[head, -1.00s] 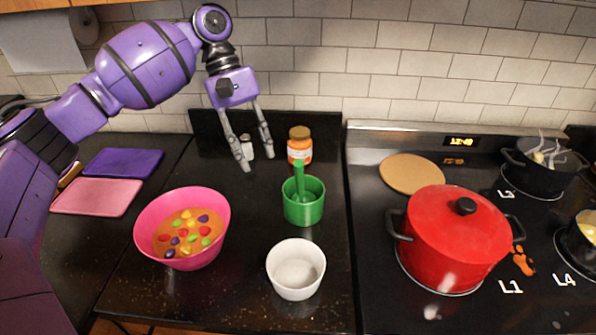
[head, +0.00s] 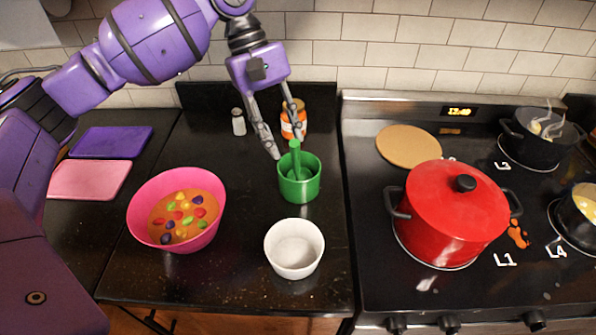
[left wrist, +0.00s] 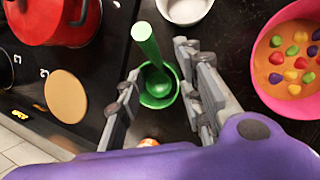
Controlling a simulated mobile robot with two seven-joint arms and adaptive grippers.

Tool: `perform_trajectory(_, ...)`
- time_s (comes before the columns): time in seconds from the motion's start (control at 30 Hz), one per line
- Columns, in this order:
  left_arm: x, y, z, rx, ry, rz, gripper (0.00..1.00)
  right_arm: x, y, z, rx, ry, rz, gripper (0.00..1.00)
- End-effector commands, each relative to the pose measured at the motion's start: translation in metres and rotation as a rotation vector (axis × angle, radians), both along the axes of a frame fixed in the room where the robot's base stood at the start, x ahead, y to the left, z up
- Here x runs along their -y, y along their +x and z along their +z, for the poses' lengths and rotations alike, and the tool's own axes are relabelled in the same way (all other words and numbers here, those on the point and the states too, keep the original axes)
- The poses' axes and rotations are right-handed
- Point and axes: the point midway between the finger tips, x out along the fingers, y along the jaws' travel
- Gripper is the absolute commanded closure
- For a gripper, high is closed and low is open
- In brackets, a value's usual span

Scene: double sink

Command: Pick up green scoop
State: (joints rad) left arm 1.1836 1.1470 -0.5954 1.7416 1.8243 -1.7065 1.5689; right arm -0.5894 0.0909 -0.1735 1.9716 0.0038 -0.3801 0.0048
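The green scoop (head: 296,157) stands in a green cup (head: 299,188) on the dark counter, its handle pointing up. My left gripper (head: 287,148) is open, just above the cup, with its fingertips close to the handle. In the left wrist view, the scoop's handle (left wrist: 146,42) rises between and beyond the open fingers of the left gripper (left wrist: 160,72). The scoop's bowl lies inside the green cup (left wrist: 172,97). I cannot tell whether a finger touches the handle. My right gripper is not in view.
A white bowl (head: 294,249) stands in front of the cup, and a pink bowl (head: 140,224) of orange food stands left. An orange jar (head: 294,121) and a shaker (head: 238,122) stand behind. A red pot (head: 445,215) sits on the stove to the right.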

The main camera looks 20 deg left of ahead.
Motion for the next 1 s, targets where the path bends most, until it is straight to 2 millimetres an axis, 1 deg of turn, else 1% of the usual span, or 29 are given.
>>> perform_trajectory(0.17, 0.007, -0.004, 0.000, 0.000, 0.001, -0.001, 0.66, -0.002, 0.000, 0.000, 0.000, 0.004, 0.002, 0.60)
perform_trajectory(0.27, 0.017, -0.009, 0.001, 0.001, -0.001, -0.003, 0.66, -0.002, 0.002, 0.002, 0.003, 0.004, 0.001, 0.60)
perform_trajectory(0.4, 0.026, -0.013, -0.025, -0.004, 0.000, -0.002, 0.66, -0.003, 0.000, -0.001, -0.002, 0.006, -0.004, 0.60)
perform_trajectory(0.5, 0.032, -0.016, -0.039, -0.003, 0.001, -0.001, 0.66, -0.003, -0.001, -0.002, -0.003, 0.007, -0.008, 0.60)
perform_trajectory(0.6, 0.034, -0.017, -0.046, -0.001, 0.001, 0.000, 0.66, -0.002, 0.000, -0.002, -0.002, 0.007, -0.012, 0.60)
perform_trajectory(0.8, 0.034, -0.017, -0.046, 0.001, 0.001, 0.000, 0.66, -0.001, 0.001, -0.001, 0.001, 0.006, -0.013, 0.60)
perform_trajectory(1.0, 0.034, -0.017, -0.046, 0.001, 0.001, 0.000, 0.92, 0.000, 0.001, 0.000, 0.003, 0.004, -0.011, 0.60)
